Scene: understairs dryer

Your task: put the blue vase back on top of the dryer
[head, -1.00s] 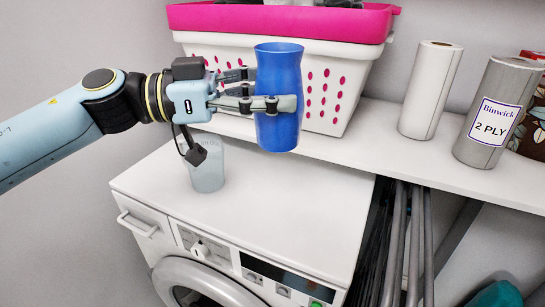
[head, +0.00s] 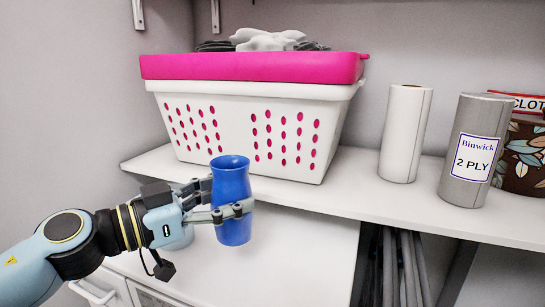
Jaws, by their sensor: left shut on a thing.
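The blue vase (head: 231,185) is upright in the grip of my left gripper (head: 240,208), whose fingers are closed around its middle. The vase is in front of the shelf edge and appears above the white dryer top (head: 285,265). Whether its base touches the dryer cannot be told for sure. Only the dryer's top and a bit of its front at the lower left show. My right gripper is not in view.
A white and pink laundry basket (head: 250,110) stands on the white shelf (head: 350,190) behind the vase. Paper towel rolls, one white (head: 405,133) and one grey labelled (head: 474,150), stand to its right, beside a leaf-patterned bag (head: 522,155). Dark poles (head: 400,265) stand right of the dryer.

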